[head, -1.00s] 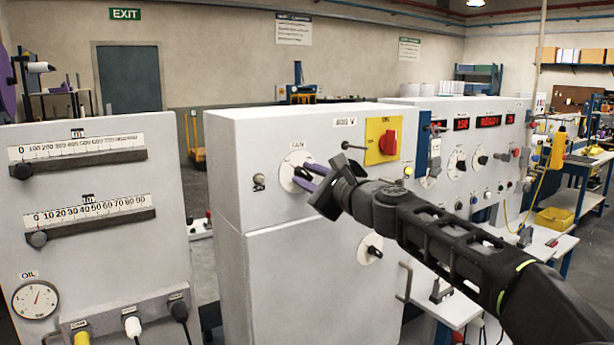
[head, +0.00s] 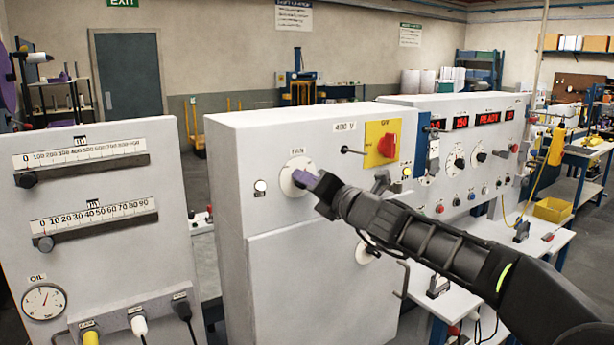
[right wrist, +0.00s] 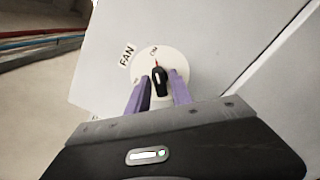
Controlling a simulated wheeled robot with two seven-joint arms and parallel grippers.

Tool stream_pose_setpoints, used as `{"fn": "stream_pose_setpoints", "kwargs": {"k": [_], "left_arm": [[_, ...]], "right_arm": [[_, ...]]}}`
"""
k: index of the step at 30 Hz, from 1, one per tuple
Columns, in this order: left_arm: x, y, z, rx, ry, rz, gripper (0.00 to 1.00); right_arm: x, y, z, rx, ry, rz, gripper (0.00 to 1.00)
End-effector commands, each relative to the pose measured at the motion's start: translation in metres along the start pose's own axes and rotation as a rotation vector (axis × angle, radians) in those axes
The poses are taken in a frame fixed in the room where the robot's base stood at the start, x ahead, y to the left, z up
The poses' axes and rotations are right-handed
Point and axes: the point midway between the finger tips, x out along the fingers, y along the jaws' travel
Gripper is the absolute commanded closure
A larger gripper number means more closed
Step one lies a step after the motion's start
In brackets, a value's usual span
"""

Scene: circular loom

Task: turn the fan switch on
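The fan switch (right wrist: 159,80) is a black knob with a red mark on a round white plate (right wrist: 174,60), beside a FAN label. In the head view its plate (head: 290,178) shows on the front of the grey cabinet, with the knob mostly hidden by my right gripper (head: 305,179). In the right wrist view, the purple fingers of that gripper (right wrist: 159,88) are closed in on both sides of the knob. A small round lamp (head: 260,187) left of the plate looks bright white. My left gripper is out of view.
A yellow plate with a red rotary switch (head: 387,145) and a small black lever (head: 347,150) are up and right of the fan switch. A gauge panel (head: 100,220) stands at left. A control panel with red displays (head: 487,114) is at right.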

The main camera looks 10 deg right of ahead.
Motion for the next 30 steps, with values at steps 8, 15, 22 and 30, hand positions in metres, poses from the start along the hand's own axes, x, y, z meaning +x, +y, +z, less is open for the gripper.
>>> {"fn": "stream_pose_setpoints", "kwargs": {"k": [8,15,22,30], "left_arm": [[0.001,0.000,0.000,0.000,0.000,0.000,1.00],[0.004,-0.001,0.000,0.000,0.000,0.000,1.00],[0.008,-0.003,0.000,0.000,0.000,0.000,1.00],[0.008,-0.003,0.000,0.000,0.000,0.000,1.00]], "right_arm": [[0.000,0.000,0.000,-0.006,0.000,0.000,0.64],[-0.011,-0.001,0.000,-0.009,-0.002,-0.001,0.64],[-0.047,0.000,0.000,-0.011,-0.003,0.000,0.64],[-0.070,0.000,0.000,-0.009,-0.001,0.000,0.64]]}}
